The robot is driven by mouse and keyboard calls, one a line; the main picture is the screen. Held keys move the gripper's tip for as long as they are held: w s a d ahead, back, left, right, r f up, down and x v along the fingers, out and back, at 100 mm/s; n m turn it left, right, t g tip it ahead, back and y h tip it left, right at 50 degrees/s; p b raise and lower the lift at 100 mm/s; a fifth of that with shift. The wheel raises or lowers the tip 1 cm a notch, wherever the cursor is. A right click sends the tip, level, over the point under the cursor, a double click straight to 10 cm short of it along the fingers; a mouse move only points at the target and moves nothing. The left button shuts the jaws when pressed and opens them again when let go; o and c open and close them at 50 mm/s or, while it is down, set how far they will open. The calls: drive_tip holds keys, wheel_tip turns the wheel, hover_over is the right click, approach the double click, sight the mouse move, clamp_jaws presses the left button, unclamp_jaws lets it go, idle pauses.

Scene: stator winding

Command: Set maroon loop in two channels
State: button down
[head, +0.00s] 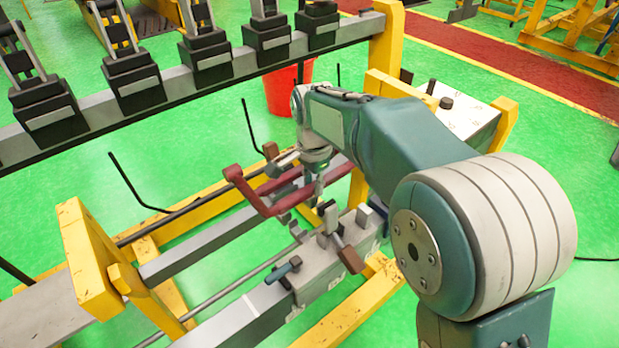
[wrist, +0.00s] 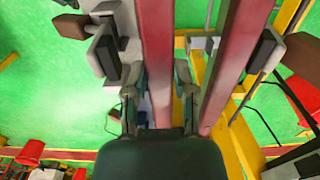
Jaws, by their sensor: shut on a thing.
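The maroon loop (head: 262,203) is a long frame with a bend at its left end, held above the grey rails of the yellow stand in the head view. In the wrist view its near bar (wrist: 157,40) passes between the fingers of my gripper (wrist: 158,82), and its other bar (wrist: 238,50) runs to the right, apart from the fingers. My gripper (head: 318,188) is shut on the loop in the head view. A grey clamp block (head: 330,272) with brown and blue handles stands nearer the camera, below the loop. I cannot make out the channels.
A yellow stand (head: 90,262) carries the grey rails. A rail with several black clamp units (head: 135,82) stands behind. A red bucket (head: 285,92) is on the green floor. Thin black rods (head: 130,185) stick up at the left.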

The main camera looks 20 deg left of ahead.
drive_tip(key=shift+d+f, duration=0.15)
drive_tip(key=shift+f, duration=0.35)
drive_tip(key=f, duration=0.4)
drive_tip(key=shift+s, duration=0.25)
drive_tip(key=shift+a+f, duration=0.1)
drive_tip(key=shift+a, duration=0.2)
drive_tip(key=shift+f, duration=0.1)
drive_tip(key=shift+d+f, duration=0.1)
drive_tip(key=shift+f, duration=1.4)
drive_tip(key=shift+f, duration=0.15)
drive_tip(key=shift+f, duration=0.75)
